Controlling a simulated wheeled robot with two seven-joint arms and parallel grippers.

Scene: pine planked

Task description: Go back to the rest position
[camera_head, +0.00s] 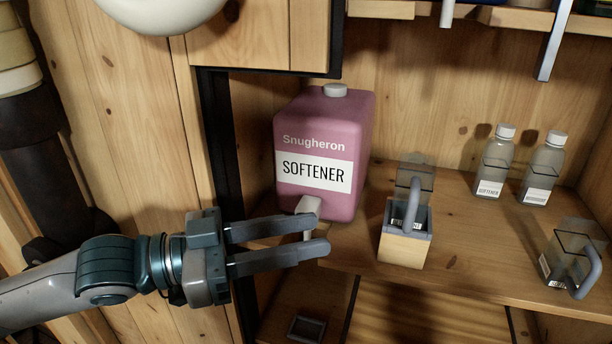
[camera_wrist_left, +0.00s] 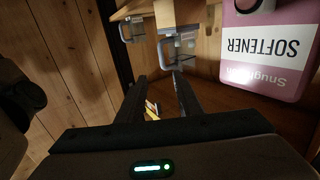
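My left gripper (camera_head: 322,232) comes in from the left, its two fingers apart with a gap between them. It is at the front edge of the shelf, by the grey spigot (camera_head: 308,207) of a pink softener jug (camera_head: 345,130). The spigot's lower end shows between the fingers in the head view; I cannot tell whether they touch it. In the left wrist view the fingers (camera_wrist_left: 160,80) are also apart, and the jug (camera_wrist_left: 265,85) is at the upper right. My right gripper is not in view.
The wooden shelf (camera_head: 460,225) holds a cup with a grey handle (camera_head: 408,215), another clear cup (camera_head: 570,255) and two small bottles (camera_head: 495,165). A small dark square container (camera_head: 306,328) is below. A dark post stands left of the jug, and an upper shelf overhangs.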

